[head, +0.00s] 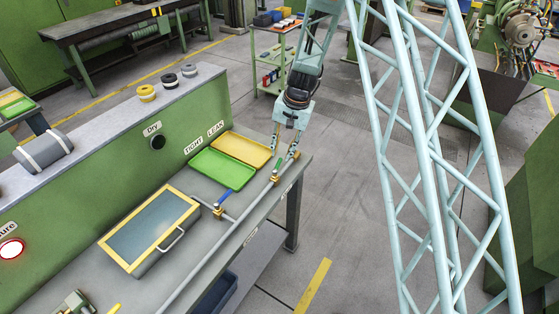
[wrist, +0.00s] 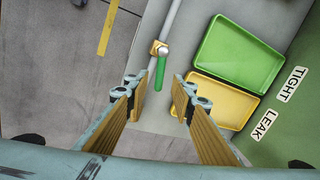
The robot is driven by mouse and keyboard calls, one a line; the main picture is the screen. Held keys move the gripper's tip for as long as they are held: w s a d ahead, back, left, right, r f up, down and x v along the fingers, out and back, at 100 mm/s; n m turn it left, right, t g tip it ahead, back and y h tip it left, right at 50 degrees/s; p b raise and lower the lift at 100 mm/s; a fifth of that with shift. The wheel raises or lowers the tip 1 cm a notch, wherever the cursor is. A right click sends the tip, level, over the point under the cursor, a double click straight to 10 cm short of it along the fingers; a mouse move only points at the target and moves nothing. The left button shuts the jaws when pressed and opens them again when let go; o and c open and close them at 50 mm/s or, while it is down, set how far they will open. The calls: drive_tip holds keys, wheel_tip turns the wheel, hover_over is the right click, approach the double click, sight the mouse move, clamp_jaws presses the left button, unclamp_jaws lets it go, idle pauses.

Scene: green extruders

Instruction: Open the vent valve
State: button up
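In the wrist view a valve with a green lever (wrist: 160,73) and a brass-coloured body (wrist: 159,48) sits on a grey pipe (wrist: 173,18). I see no label naming it as the vent valve. Its lever points toward my gripper, roughly along the pipe. My gripper (wrist: 160,84) is open, one finger on each side of the lever's end, with gaps on both sides and nothing held. In the head view my gripper (head: 284,153) is at the bench's far end, by the valve's brass body (head: 275,177). Another valve with a blue lever (head: 224,197) is nearer.
A green tray (wrist: 240,52) and a yellow tray (wrist: 226,103) lie beside the pipe. A yellow-framed glass lid (head: 183,195) with a handle is on the bench. A green panel (head: 185,139) stands behind. The floor right of the bench is open.

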sight(279, 163)
drive_tip(key=shift+w+a+f, duration=0.1)
drive_tip(key=shift+a+f, duration=0.05)
drive_tip(key=shift+f, duration=0.7)
drive_tip(key=shift+a+f, duration=0.2)
drive_tip(key=shift+f, duration=0.6)
drive_tip(key=shift+w+a+f, duration=0.1)
drive_tip(key=shift+a+f, duration=0.05)
drive_tip(key=shift+f, duration=0.7)
clamp_jaws()
